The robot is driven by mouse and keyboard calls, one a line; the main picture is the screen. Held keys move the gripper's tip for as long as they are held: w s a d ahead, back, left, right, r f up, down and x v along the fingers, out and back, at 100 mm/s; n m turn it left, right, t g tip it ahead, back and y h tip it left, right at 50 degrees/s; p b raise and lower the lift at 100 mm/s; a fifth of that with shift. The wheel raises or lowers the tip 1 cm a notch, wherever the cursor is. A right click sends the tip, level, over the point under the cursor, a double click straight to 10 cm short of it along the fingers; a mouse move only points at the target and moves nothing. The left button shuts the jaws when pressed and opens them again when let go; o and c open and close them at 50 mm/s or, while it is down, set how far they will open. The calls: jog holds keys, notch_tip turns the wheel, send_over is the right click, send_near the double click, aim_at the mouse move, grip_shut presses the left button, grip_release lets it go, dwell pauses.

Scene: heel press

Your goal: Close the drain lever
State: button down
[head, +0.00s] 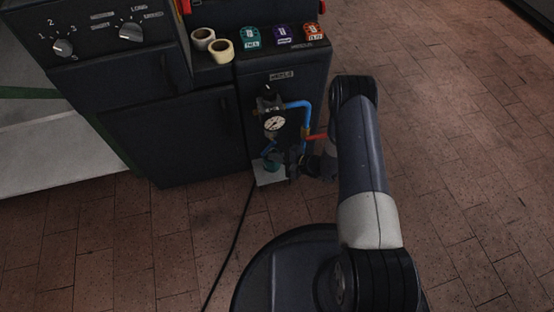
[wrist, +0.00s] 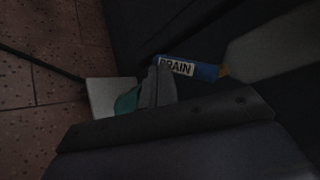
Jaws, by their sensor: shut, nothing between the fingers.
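The drain lever (wrist: 203,71) is a blue handle with a white label reading DRAIN; in the wrist view it lies just right of my fingertips, running to a brass-coloured end at right. My gripper (wrist: 157,83) is shut and empty, its fingers beside the label end of the lever; I cannot tell whether they touch. In the head view my gripper (head: 292,162) is low at the machine's front, below the gauge, and the arm and gripper hide part of the fittings. A teal part (wrist: 127,101) shows left of the fingers.
A round gauge (head: 275,123), a blue pipe (head: 298,105) and a red handle (head: 318,136) sit on the dark cabinet just above my gripper. A pale plate (wrist: 104,97) lies on the floor below. A black cable (head: 232,245) crosses the tiles. Floor to the right is clear.

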jog(key=shift+s+a+r+b, duration=0.15)
jog(key=shift+a+r+b, duration=0.1)
jog(key=shift+a, duration=0.25)
jog(key=shift+s+a+r+b, duration=0.1)
jog(key=shift+a+r+b, duration=0.15)
jog(key=shift+a, duration=0.2)
dwell(1.2)
jog(key=shift+w+d+r, duration=0.2)
jog(key=shift+d+r, duration=0.15)
jog(key=shift+d, duration=0.35)
